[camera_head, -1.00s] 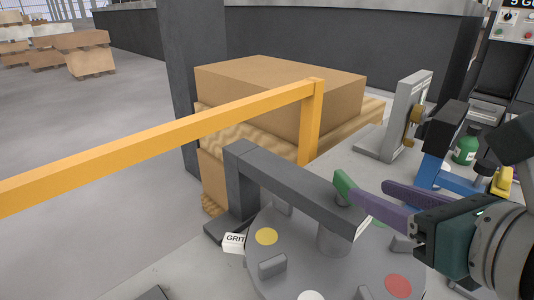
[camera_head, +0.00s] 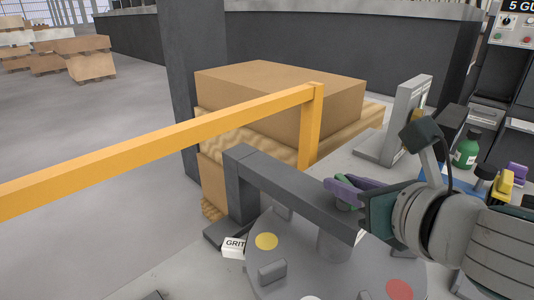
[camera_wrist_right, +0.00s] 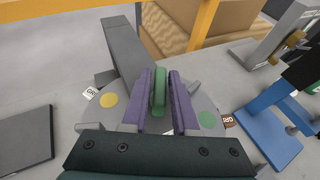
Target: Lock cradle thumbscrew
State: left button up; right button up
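A green winged thumbscrew (camera_head: 347,205) sits at the end of a dark grey arm (camera_head: 290,187) above a grey round plate (camera_head: 290,255). My right gripper (camera_head: 348,192) comes from the right with its purple fingers either side of the green wing. In the right wrist view the green wing (camera_wrist_right: 159,92) stands between the two fingers (camera_wrist_right: 161,95). A narrow gap shows by the right-hand finger, so the fingers look apart; contact on the left side is unclear. The wing's lower part is hidden by the fingers. My left gripper is not in view.
A yellow rail (camera_head: 150,142) crosses the left, before a cardboard box (camera_head: 280,95) on a pallet. A light grey bracket (camera_head: 405,110) stands behind my right gripper. A green bottle (camera_head: 466,150) and yellow clamp (camera_head: 500,185) are at right.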

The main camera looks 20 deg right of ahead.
grip_shut()
